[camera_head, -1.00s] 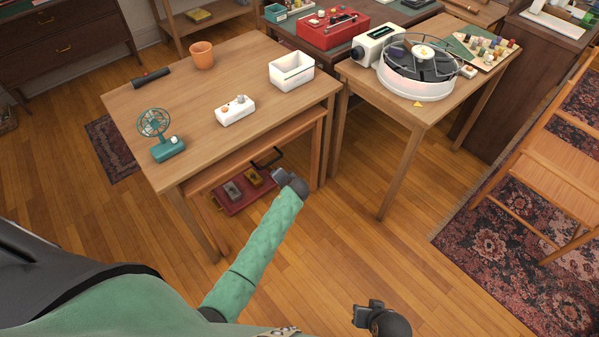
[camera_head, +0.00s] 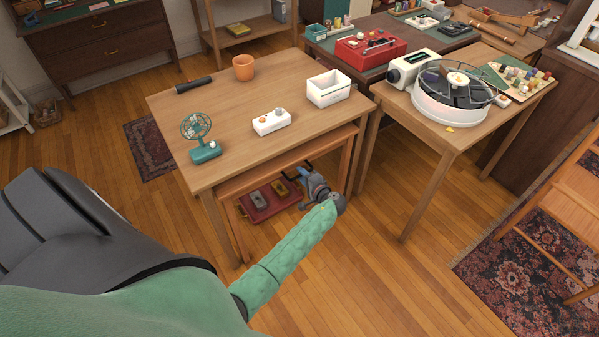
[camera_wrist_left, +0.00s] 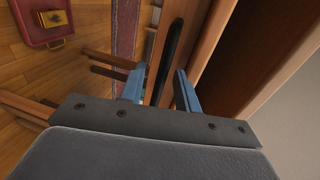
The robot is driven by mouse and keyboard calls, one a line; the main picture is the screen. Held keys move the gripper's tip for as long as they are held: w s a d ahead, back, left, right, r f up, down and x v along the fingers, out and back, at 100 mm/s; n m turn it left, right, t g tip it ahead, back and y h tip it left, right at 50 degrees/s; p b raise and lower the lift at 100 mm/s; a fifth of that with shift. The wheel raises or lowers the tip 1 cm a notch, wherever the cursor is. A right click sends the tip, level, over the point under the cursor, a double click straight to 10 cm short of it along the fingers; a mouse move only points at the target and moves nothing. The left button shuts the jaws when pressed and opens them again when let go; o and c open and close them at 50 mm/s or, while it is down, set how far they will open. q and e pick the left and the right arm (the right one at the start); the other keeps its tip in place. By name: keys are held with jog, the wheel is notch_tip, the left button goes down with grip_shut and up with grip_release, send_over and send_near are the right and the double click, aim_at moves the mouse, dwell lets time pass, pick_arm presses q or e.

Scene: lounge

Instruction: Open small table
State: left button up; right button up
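The small wooden table (camera_head: 288,159) is nested under the larger wooden table (camera_head: 225,105) in the head view. Its front edge and legs show. A dark bar, seemingly a handle (camera_wrist_left: 171,55), lies along the wood in the left wrist view. My left gripper (camera_head: 310,183) is low in front of the small table, near its right leg. In the left wrist view its two blue fingers (camera_wrist_left: 159,92) are apart, one on each side of the dark bar's line. I cannot tell whether they touch it. My right gripper is not in view.
A red tray (camera_head: 257,213) with small items lies on the floor under the tables. A fan (camera_head: 203,150), a white device (camera_head: 271,122), a white bin (camera_head: 328,92) and an orange cup (camera_head: 243,68) stand on the larger table. Wooden floor in front is clear.

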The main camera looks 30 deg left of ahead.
pick_arm(q)
jog(key=shift+x, duration=1.3)
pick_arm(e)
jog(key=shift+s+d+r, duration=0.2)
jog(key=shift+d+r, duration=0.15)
pick_arm(q)
jog(key=shift+c, duration=0.3)
grip_shut()
jog(key=shift+d, duration=0.1)
